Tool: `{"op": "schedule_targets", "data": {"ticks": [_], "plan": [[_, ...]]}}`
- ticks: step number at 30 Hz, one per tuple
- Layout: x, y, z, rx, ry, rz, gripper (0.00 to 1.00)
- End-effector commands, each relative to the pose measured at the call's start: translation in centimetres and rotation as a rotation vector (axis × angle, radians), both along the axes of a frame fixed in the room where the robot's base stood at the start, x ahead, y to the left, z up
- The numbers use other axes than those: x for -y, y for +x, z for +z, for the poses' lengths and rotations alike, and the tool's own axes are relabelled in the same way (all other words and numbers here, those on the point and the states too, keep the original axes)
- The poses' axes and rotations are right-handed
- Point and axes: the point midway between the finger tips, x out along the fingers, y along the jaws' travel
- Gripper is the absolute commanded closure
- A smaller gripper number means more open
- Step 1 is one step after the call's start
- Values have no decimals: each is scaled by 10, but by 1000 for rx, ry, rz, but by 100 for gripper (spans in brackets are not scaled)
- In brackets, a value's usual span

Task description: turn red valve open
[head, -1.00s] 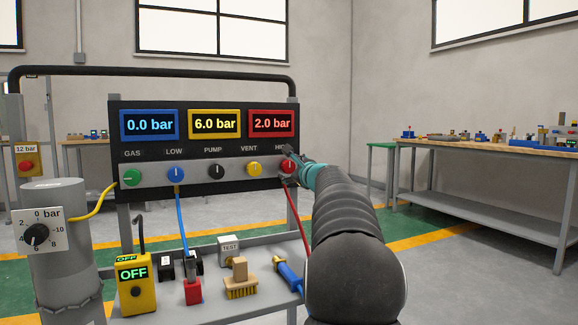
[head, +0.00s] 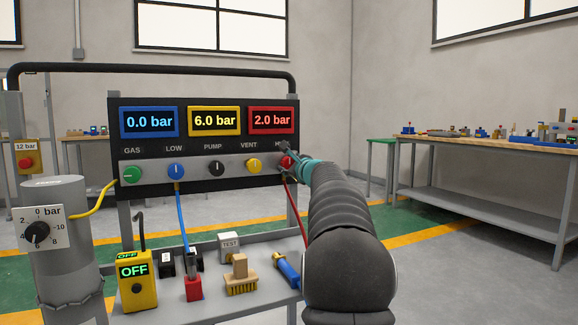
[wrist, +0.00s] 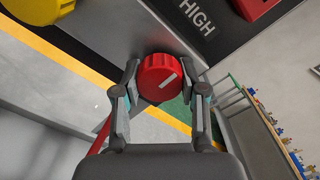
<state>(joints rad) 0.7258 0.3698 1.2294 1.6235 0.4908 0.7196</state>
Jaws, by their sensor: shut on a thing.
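The red valve (head: 286,162) is the rightmost knob on the panel, beside the label HIGH, which reads clearly in the wrist view. In the wrist view the red valve (wrist: 160,77) sits between my two fingers, and its white mark points up and to the right at a slant. My gripper (wrist: 162,88) is shut on the red valve, with a finger at each side of it. In the head view my gripper (head: 288,154) reaches the valve from the right and partly covers it. The red display (head: 272,121) above reads 2.0 bar.
Yellow (head: 254,167), black (head: 216,168), blue (head: 176,170) and green (head: 132,174) knobs share the panel. The yellow display (head: 214,121) reads 6.0 bar, the blue display (head: 149,122) 0.0 bar. A red hose (head: 296,215) hangs below the valve. A brush (head: 240,280) lies on the shelf.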

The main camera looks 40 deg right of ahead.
Motion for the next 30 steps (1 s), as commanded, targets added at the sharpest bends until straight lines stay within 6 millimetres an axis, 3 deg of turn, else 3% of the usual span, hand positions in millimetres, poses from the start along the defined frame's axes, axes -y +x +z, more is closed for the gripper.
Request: {"op": "schedule_targets", "data": {"ticks": [11, 30], "plan": [[0, 0, -4, -38, -160, -1, 93], [0, 0, -1, -176, -739, 0, 93]]}}
